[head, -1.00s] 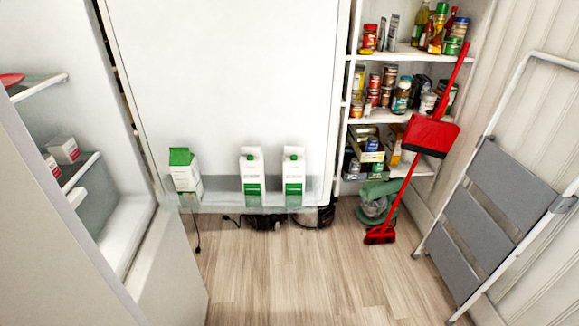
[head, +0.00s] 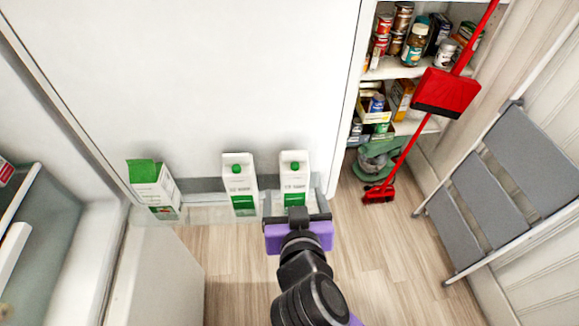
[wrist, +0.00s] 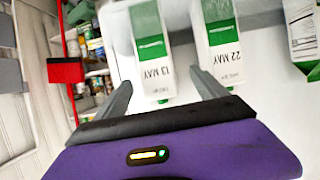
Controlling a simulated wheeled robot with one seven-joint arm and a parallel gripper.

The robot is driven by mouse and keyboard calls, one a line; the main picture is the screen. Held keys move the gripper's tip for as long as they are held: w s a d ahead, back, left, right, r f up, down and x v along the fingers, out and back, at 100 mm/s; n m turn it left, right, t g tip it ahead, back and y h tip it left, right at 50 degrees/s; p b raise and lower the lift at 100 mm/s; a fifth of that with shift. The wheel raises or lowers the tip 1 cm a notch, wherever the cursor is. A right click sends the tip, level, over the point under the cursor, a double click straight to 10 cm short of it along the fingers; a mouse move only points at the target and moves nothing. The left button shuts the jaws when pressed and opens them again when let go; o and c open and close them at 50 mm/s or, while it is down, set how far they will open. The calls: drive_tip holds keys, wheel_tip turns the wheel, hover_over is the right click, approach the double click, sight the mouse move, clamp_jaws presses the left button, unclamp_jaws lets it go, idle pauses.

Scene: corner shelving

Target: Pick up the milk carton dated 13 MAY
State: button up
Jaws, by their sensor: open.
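Three white-and-green milk cartons stand in a row in the open fridge's door shelf. The carton dated 13 MAY (wrist: 155,72) appears upside down in the wrist view; it is the right one in the head view (head: 294,172). The carton dated 22 MAY (wrist: 222,62) is beside it, the middle one in the head view (head: 239,180). The third carton (head: 153,185) stands at the left, its date not readable. My gripper (wrist: 163,84) is open and empty; its fingers point toward the 13 MAY carton, spread either side of it in the wrist view.
The clear door shelf rim (head: 205,214) fronts the cartons. A pantry shelf (head: 405,68), red broom and dustpan (head: 446,92) and grey step ladder (head: 480,190) stand at the right. The fridge interior is at the left. Wooden floor (head: 240,275) is clear below.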

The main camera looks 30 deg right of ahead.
drive_tip(key=shift+w+d+r, duration=0.15)
drive_tip(key=shift+w, duration=0.4)
drive_tip(key=x, duration=0.2)
drive_tip(key=p+x, duration=0.1)
drive_tip(key=x, duration=0.4)
drive_tip(key=shift+d+p, duration=0.35)
drive_tip(key=shift+d, duration=0.05)
drive_tip(key=shift+s, duration=0.1)
clamp_jaws()
drive_tip(key=shift+r, duration=0.1)
